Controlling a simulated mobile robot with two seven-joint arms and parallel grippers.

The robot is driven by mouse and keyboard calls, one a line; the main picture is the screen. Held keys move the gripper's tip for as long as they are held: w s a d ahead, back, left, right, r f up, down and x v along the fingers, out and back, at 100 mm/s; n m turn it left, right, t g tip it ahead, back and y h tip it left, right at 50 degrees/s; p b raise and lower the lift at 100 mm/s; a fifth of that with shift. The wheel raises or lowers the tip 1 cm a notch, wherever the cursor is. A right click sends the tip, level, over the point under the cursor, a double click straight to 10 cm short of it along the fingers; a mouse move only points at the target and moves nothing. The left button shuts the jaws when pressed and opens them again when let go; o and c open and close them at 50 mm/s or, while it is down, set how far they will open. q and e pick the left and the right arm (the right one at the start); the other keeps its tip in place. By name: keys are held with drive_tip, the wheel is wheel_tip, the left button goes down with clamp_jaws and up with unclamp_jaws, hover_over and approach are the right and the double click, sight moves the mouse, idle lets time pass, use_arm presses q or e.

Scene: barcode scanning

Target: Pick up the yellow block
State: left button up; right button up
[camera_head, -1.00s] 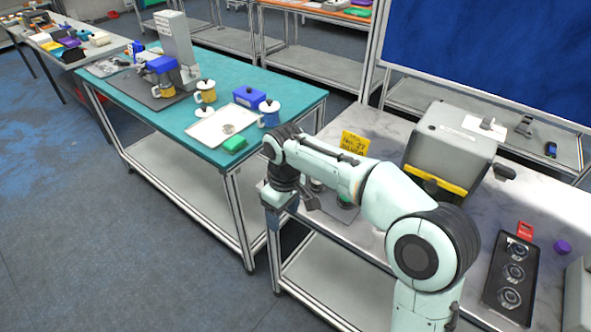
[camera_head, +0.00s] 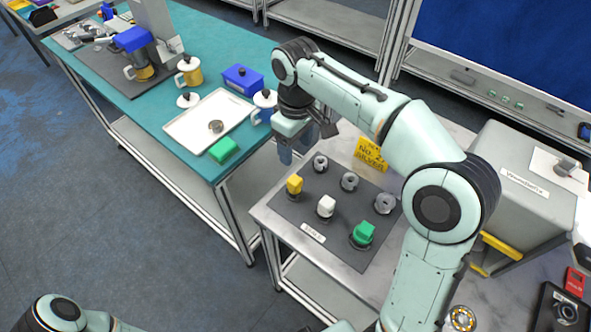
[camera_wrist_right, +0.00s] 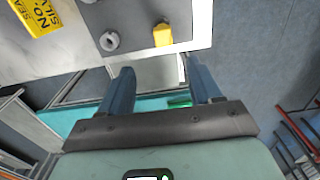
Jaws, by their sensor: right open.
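The yellow block (camera_head: 295,185) stands at the left end of the front row on a dark grey mat (camera_head: 313,212) on the marble-topped table. It also shows in the right wrist view (camera_wrist_right: 162,35), beyond and between my fingertips. My right gripper (camera_head: 286,153) hangs above and behind the block, near the table's left edge. Its two blue fingers (camera_wrist_right: 157,78) are apart with nothing between them. My left arm shows only in part at the bottom left, and its gripper is out of the picture.
The mat also holds a white block (camera_head: 326,206), a green block (camera_head: 363,233) and several grey rings (camera_head: 350,181). A yellow sign (camera_head: 370,155) stands behind it. A grey machine (camera_head: 515,185) is to the right. The teal table (camera_head: 185,143) on the left carries a white tray (camera_head: 183,128).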

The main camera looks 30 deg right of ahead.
drive_tip(key=b, duration=0.2)
hover_over(295, 180)
wheel_tip(295, 180, down, 7)
drive_tip(key=shift+s+d+f, duration=0.1)
drive_tip(key=shift+f, duration=0.55)
wheel_tip(295, 180, down, 5)
drive_tip(key=shift+r, duration=0.1)
use_arm(q)
drive_tip(key=s+f, duration=0.2)
drive_tip(key=shift+f, duration=0.4)
use_arm(e)
drive_tip(key=c, duration=1)
